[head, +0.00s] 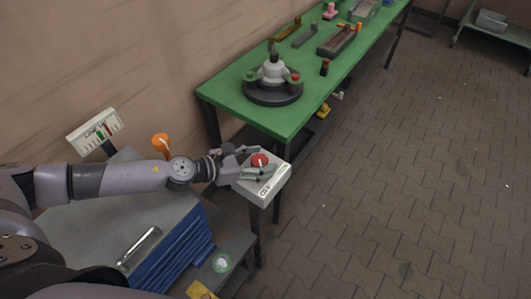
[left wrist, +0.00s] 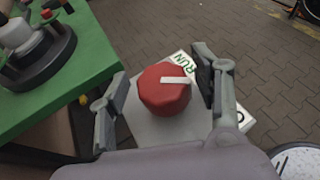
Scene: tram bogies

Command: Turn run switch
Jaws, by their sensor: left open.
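The run switch is a red round knob (head: 260,160) with a white pointer bar, set on a light grey box (head: 262,185) with printed labels. In the left wrist view the knob (left wrist: 165,90) sits between my open fingers, and the word RUN shows on the box's label beside it. My left gripper (head: 252,161) is open, with one finger on each side of the knob. In the left wrist view the left gripper (left wrist: 160,90) shows a gap on the knob's left side, and its right finger is close to the knob. My right gripper is not in view.
A green bench (head: 302,110) behind carries a round dark fixture (head: 273,92) and several parts. A grey cabinet with blue drawers (head: 172,245) stands below my left arm. An orange object (head: 161,142) and a gauge sign (head: 95,131) are near the wall.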

